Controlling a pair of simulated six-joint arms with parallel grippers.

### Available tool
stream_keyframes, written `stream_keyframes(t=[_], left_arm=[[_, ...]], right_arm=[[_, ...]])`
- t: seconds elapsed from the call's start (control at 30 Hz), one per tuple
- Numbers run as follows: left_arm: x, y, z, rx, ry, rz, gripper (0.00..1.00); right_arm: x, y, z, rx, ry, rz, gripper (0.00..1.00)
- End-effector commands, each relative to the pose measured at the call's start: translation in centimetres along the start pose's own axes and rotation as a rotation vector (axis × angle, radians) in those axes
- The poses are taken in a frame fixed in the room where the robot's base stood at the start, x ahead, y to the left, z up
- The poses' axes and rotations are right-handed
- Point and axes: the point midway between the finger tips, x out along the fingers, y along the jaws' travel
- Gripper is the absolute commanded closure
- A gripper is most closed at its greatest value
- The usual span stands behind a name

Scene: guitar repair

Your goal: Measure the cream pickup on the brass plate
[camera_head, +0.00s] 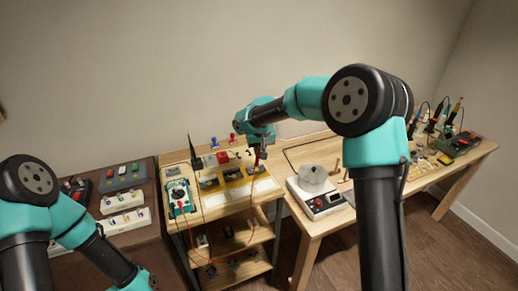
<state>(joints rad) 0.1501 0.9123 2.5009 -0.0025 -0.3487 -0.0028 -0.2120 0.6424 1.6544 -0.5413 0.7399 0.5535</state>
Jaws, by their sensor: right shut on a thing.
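A brass-yellow plate (233,175) lies in a row of small plates on the wooden bench; the pickup on it is too small to make out, and I cannot tell if it is cream. My right gripper (257,152) is above the right end of this row, shut on a slim red probe (257,160) that points down. I cannot tell whether the probe tip touches anything. A teal meter (180,196) sits at the bench's left, and a red lead (192,242) loops from it below the bench front. My left arm ends at the bottom edge, its gripper out of view.
Red and blue clamp-like items (233,138) stand behind the row. A white scale (318,198) with a round clear cover stands on the right table. Tools crowd that table's far end. White trays (123,201) lie on the dark left table.

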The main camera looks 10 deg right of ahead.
Motion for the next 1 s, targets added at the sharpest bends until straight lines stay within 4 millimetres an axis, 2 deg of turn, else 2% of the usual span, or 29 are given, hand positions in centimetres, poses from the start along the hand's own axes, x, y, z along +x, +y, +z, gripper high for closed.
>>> stream_keyframes(t=[1.0], left_arm=[[0.0, 0.0, 0.0, 0.0, 0.0, 0.0, 0.42]], right_arm=[[0.61, 0.02, 0.14, 0.0, 0.0, 0.0, 1.0]])
